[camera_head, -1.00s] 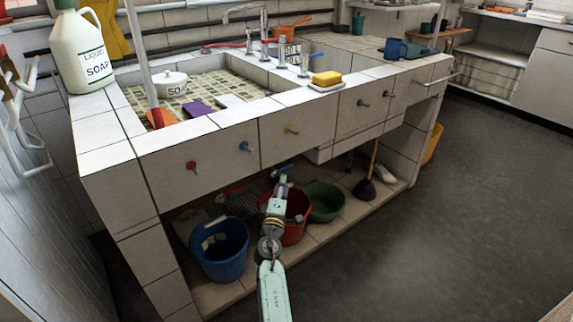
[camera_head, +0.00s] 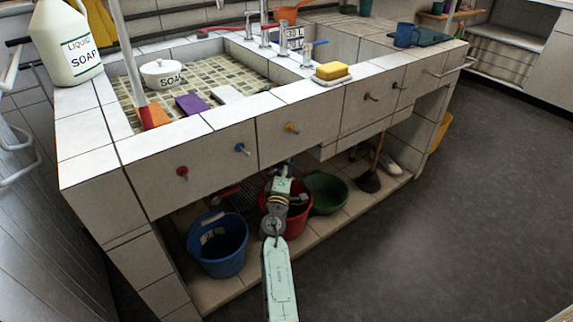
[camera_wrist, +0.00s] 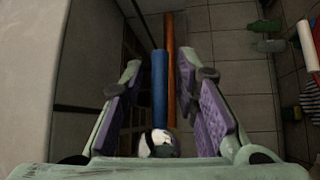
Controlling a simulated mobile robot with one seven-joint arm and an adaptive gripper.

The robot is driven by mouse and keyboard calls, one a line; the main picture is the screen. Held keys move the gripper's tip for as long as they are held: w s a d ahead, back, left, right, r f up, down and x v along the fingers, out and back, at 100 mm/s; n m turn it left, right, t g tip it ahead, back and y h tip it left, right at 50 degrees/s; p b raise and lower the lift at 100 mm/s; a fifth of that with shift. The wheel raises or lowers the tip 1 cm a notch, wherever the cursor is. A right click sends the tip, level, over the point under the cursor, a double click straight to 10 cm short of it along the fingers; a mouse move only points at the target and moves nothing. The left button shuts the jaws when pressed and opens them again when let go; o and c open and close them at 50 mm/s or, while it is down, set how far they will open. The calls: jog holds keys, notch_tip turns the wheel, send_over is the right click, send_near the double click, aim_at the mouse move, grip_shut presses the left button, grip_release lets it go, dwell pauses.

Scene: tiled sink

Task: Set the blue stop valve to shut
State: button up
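My gripper (camera_head: 285,172) reaches under the sink front in the head view, its tip mostly hidden by my own wrist and the shadow. In the wrist view my gripper (camera_wrist: 160,62) is open, its two purple-padded fingers spread apart. A blue bar (camera_wrist: 160,85) shows between the fingers, parallel to an orange-brown pipe (camera_wrist: 171,75). It may be the blue stop valve's lever; no contact with the fingers is clear. A white rounded part (camera_wrist: 160,146) sits near the gripper base. On the front panel is a blue knob (camera_head: 241,148).
A blue bucket (camera_head: 218,246), red bucket (camera_head: 296,217) and green basin (camera_head: 326,193) stand on the shelf below. A plunger (camera_head: 370,178) stands farther right. The floor at right is clear.

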grip_shut()
dwell(0.6)
